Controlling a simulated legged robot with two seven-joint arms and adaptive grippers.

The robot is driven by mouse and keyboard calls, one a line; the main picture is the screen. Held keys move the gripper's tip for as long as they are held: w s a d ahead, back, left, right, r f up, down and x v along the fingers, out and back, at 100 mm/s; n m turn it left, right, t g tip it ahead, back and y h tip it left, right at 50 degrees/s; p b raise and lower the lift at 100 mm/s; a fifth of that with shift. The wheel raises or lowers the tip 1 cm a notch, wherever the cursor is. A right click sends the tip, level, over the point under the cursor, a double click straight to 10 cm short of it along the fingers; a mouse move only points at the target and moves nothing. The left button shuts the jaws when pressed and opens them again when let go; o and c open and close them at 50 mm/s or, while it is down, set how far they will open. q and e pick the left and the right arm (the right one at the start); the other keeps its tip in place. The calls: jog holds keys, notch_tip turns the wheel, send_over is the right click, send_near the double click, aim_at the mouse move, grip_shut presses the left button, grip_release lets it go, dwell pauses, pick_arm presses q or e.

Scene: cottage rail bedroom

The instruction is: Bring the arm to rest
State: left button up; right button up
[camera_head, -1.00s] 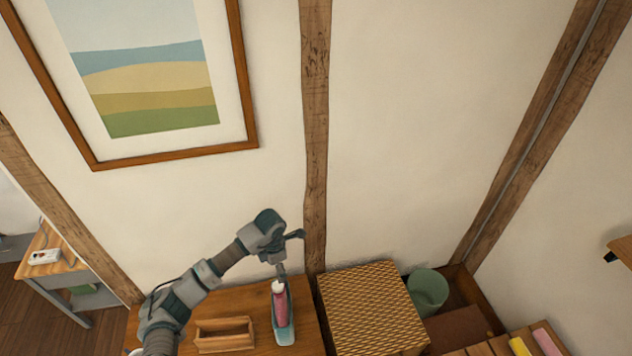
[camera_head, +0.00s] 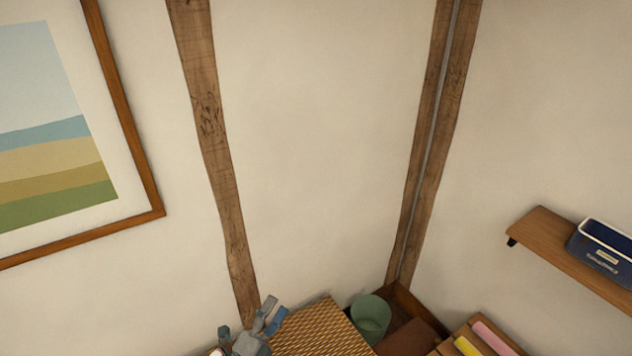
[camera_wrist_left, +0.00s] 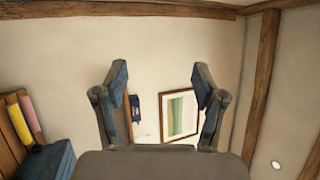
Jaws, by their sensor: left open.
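My left gripper (camera_head: 254,326) is at the bottom edge of the head view, in front of the wall post's foot and beside the woven box. In the left wrist view its two fingers (camera_wrist_left: 160,82) stand wide apart with nothing between them. Most of my left arm is out of the head view. My right gripper is not in view.
A woven box (camera_head: 322,332) stands just right of the gripper. Beyond it are a green bin (camera_head: 370,317) and a slatted wooden piece with pink (camera_head: 492,338) and yellow (camera_head: 466,346) items. A wall shelf (camera_head: 560,245) holds a blue container (camera_head: 603,248) at right.

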pick_arm(q)
jog(key=s+a+f+n+g+y, duration=0.2)
jog(key=s+a+f+n+y, duration=0.1)
jog(key=a+f+n+y, duration=0.5)
jog(key=s+a+f+n+g+y, duration=0.35)
jog(key=a+f+n+y, duration=0.2)
jog(key=f+n, duration=0.35)
jog(key=s+d+f+n+g+h, duration=0.15)
jog(key=s+f+g, duration=0.35)
jog(key=s, duration=0.5)
jog(key=s+f+n+g, duration=0.3)
jog(key=s+f+g, duration=0.15)
jog(key=s, duration=0.55)
jog(key=s+f+g, duration=0.1)
jog(key=s+f, duration=0.2)
jog(key=f, duration=2.5)
jog(key=s+a+f+g, duration=0.1)
jog(key=s+a+f, duration=0.1)
jog(key=s+f, duration=1.1)
jog(key=shift+s+f, duration=0.3)
jog(key=shift+s, duration=0.8)
jog(key=shift+a, duration=0.1)
